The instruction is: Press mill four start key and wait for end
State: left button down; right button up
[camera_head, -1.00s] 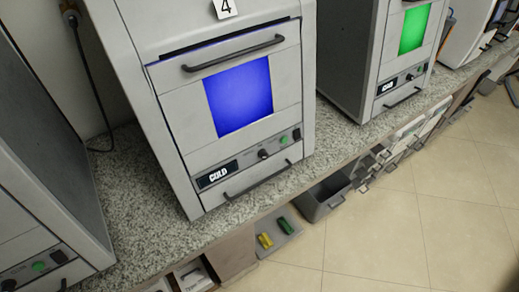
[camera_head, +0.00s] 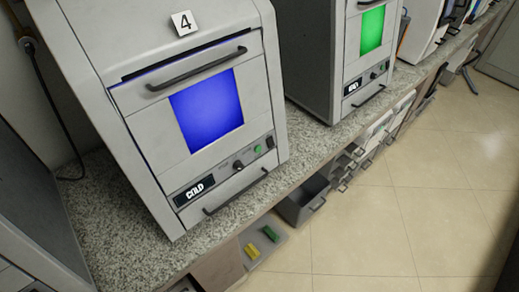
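Mill four (camera_head: 150,120) is a grey box-shaped machine on the speckled counter, with a white "4" tag (camera_head: 184,23) at its top. Its front window (camera_head: 206,110) glows blue, with a dark bar handle (camera_head: 197,68) above it. On the lower panel a dark display (camera_head: 194,191) shows what looks like "COLD". To its right are a dark knob (camera_head: 238,165), a green round key (camera_head: 257,149) and a small dark switch (camera_head: 270,142). A second bar handle (camera_head: 236,191) sits below. Neither of my grippers is in view.
A similar machine with a green window (camera_head: 372,30) stands to the right, and part of another grey machine (camera_head: 35,215) is at the left edge. Below the speckled counter (camera_head: 130,222) are an open grey drawer (camera_head: 303,201) and a tray (camera_head: 280,238) with yellow and green pieces. Tiled floor (camera_head: 400,215) is clear at right.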

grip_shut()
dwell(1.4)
